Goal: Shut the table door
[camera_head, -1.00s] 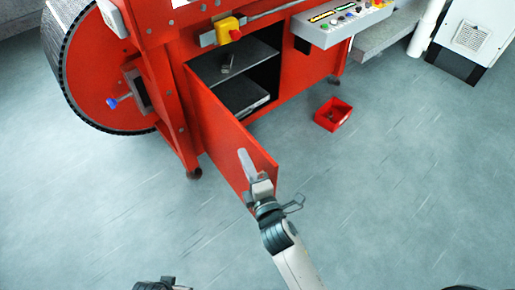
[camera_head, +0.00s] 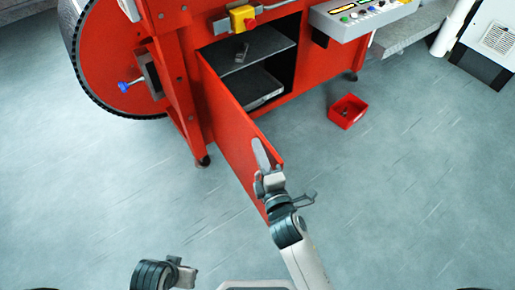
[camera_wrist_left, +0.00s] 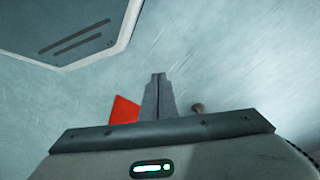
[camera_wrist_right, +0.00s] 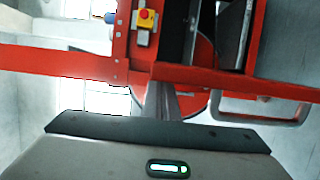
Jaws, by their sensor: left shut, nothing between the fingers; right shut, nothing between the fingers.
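The table door (camera_head: 228,122) is a flat red panel, standing open and swung out from the red cabinet (camera_head: 322,70). My right gripper (camera_head: 258,142) is shut and empty. Its fingers overlap the door near its free edge, on the cabinet-opening side; contact cannot be told. In the right wrist view a red bar-like edge (camera_wrist_right: 70,68) crosses in front of the shut fingers (camera_wrist_right: 160,92). My left gripper (camera_head: 188,274) is low in the head view, away from the door; its fingers (camera_wrist_left: 158,82) are shut and empty in the left wrist view.
Inside the cabinet a grey shelf (camera_head: 256,44) holds a small metal item. A red bin (camera_head: 347,111) lies on the floor to the right. A control panel (camera_head: 366,14) juts out above. The floor (camera_head: 400,210) around is otherwise clear.

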